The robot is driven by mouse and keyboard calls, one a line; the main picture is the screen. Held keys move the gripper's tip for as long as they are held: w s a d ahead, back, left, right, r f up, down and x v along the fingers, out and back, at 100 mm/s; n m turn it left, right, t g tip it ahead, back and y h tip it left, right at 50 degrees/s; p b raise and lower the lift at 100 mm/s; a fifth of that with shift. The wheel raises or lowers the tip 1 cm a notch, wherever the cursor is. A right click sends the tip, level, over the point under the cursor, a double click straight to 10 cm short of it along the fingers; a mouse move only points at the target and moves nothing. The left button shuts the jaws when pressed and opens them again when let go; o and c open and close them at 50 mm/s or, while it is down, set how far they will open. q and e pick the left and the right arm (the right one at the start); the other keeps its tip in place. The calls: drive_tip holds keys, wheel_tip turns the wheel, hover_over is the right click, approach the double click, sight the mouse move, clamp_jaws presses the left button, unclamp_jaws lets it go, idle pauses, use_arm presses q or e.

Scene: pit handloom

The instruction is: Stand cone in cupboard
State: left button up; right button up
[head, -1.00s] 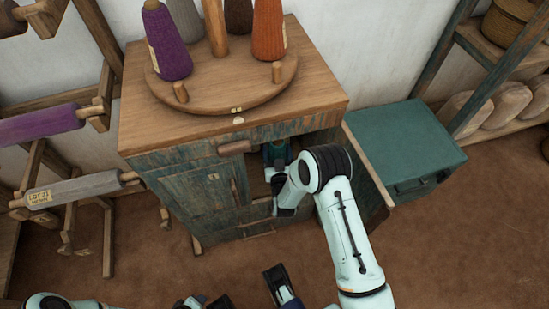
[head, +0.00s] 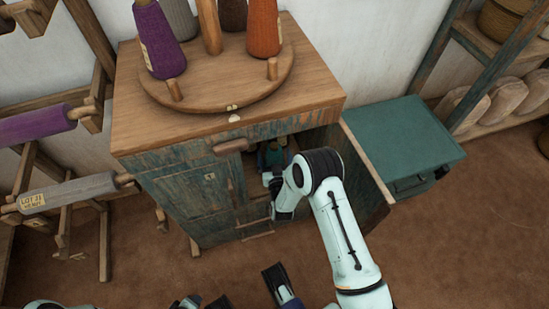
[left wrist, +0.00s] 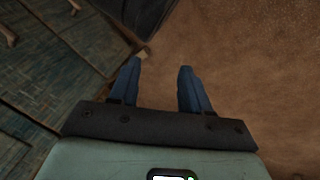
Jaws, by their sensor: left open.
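The wooden cupboard (head: 190,155) has worn blue-green paint, and its right compartment is open. My right arm reaches into that opening. The right gripper (head: 274,158) is in the shadow there, its jaws mostly hidden. A small teal-green shape (head: 273,152) shows beside it; I cannot tell whether it is a cone or whether it is gripped. On a round board on the cupboard top stand a purple cone (head: 158,42), a grey cone (head: 180,20), a brown cone (head: 232,14) and an orange cone (head: 264,28). My left gripper (head: 248,286) is open and empty; its blue fingers show in the left wrist view (left wrist: 160,66).
The cupboard's open door (head: 366,165) stands out on the right, close to my right arm. A teal chest (head: 405,137) is behind it. Racks with a purple roll (head: 40,124) and a grey roll (head: 70,192) stand left. The brown floor (head: 450,250) is clear at front right.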

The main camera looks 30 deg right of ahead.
drive_tip(key=shift+r, duration=0.2)
drive_tip(key=f+p+v, duration=0.1)
drive_tip(key=p+v, duration=0.1)
drive_tip(key=v, duration=1)
drive_tip(key=s+a+f+g+y, duration=0.2)
drive_tip(key=s+f+g+y, duration=0.4)
drive_tip(key=f, duration=0.4)
use_arm(q)
drive_tip(key=shift+g+h, duration=0.3)
drive_tip(key=shift+g, duration=0.2)
drive_tip(key=s+d+r, duration=0.1)
drive_tip(key=s+r, duration=0.1)
drive_tip(key=s, duration=0.1)
drive_tip(key=shift+d+r, duration=0.3)
drive_tip(key=shift+d, duration=0.1)
use_arm(e)
drive_tip(key=s+a+f+g+y, duration=0.1)
drive_tip(key=s+a+g+y, duration=0.1)
drive_tip(key=s, duration=0.4)
drive_tip(key=s+a+f+g+y, duration=0.1)
drive_tip(key=s+a+f+g, duration=0.1)
drive_tip(key=s+a+g, duration=0.2)
drive_tip(key=s+g, duration=0.1)
drive_tip(key=s, duration=0.2)
drive_tip(key=shift+a+f+g+y, duration=0.15)
drive_tip(key=shift+f+g+y, duration=0.15)
drive_tip(key=shift+g+y, duration=0.1)
